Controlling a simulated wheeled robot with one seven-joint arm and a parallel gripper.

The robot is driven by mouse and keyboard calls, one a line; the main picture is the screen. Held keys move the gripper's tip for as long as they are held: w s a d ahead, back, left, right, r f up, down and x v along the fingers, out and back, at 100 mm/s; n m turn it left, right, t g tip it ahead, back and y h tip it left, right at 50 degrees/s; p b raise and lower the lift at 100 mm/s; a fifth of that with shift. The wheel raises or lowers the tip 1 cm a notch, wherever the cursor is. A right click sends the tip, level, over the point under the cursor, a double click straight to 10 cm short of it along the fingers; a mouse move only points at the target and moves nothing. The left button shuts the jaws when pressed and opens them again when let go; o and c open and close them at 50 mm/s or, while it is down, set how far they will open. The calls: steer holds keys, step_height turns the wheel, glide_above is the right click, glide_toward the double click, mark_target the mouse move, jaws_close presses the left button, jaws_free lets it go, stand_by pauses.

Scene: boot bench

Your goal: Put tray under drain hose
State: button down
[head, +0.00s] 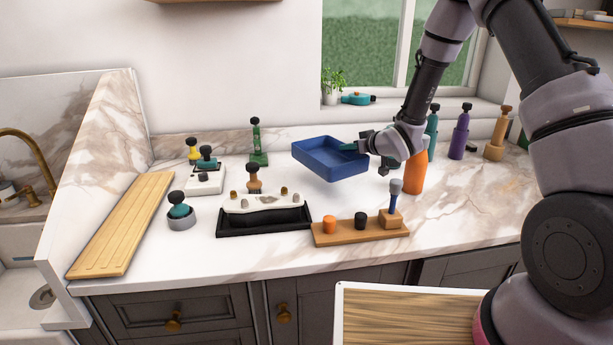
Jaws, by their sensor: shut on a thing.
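A blue rectangular tray (325,158) is in the head view, above the back middle of the marble counter. My gripper (358,146) is at the tray's right side, shut on its rim or wall. The tray looks held up off the counter and empty, with its open side up. The finger contact is small and partly hidden by the gripper. I cannot make out a drain hose in this view.
A black tray (262,223) with a white, knobbed piece and a wooden stand (360,232) sit below the tray. An orange bottle (416,173) stands close to my gripper. A wooden board (122,222) lies at left. Bare counter (455,205) shows at right.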

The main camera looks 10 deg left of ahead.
step_height(320, 180, down, 8)
steer(key=shift+r, duration=0.2)
steer(key=shift+f, duration=0.1)
steer(key=c, duration=1)
jaws_free()
